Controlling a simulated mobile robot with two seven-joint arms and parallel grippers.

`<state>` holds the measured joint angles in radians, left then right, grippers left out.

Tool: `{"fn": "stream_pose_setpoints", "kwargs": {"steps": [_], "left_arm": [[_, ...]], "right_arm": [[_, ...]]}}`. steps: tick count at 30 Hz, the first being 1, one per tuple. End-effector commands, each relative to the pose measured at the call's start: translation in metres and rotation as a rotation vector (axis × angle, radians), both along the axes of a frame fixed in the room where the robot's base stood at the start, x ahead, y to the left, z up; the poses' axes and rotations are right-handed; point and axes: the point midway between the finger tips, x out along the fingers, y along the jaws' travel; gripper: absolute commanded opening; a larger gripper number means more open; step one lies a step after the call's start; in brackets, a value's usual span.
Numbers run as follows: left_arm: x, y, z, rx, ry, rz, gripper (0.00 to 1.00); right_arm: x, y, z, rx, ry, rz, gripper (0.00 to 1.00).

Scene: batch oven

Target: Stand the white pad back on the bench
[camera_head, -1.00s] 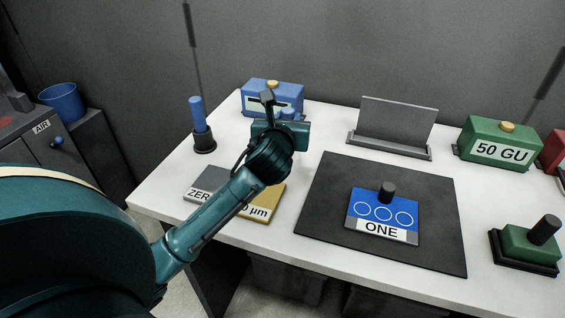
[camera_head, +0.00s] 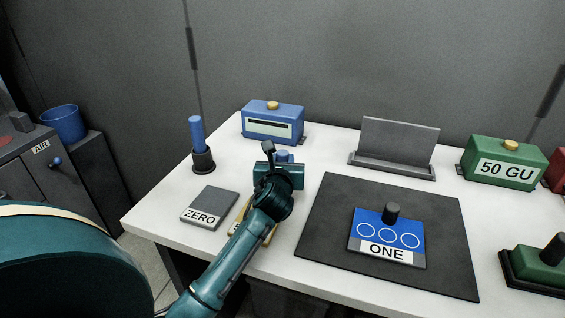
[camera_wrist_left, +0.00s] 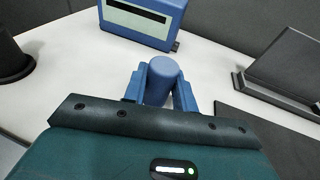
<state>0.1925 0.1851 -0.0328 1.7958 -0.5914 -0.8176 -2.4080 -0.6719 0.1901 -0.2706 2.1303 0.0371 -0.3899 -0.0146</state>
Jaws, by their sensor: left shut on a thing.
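My left gripper (camera_head: 284,158) is over the left part of the white bench (camera_head: 325,139), beyond the yellow plate. In the left wrist view my left gripper (camera_wrist_left: 161,88) has its two blue fingers shut on a blue-grey cylindrical handle (camera_wrist_left: 165,69). The top of this handle (camera_head: 284,154) also shows in the head view. What lies under the handle is hidden by the gripper, so I cannot see a white pad or tell whether it touches the bench. My right gripper is in neither view.
A grey ZERO plate (camera_head: 211,204) and a partly hidden yellow plate (camera_head: 238,214) lie near the front-left edge. A blue-handled tool (camera_head: 197,133) stands in a black holder. A blue box (camera_head: 272,122) is behind. The dark mat (camera_head: 328,237) with a blue ONE block (camera_head: 388,232) lies right.

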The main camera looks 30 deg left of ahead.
Motion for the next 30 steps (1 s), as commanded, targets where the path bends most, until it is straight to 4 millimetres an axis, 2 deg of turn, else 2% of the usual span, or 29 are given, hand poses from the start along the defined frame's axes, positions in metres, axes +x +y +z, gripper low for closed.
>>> {"fn": "stream_pose_setpoints", "kwargs": {"steps": [8,9,16,26,30], "left_arm": [[0.0,0.0,-0.001,0.002,0.0,0.0,0.0],[0.0,0.0,-0.002,0.001,-0.001,-0.001,0.29],[0.0,0.0,-0.002,0.0,0.0,-0.001,0.48],[-0.001,-0.001,0.002,-0.001,-0.002,-0.001,0.49],[-0.018,-0.01,0.005,0.001,0.001,-0.003,0.49]], "right_arm": [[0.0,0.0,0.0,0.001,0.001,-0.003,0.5],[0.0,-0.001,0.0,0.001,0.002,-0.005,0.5],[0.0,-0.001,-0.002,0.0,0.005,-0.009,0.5],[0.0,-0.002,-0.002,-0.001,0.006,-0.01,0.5],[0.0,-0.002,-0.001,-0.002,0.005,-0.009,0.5]]}}
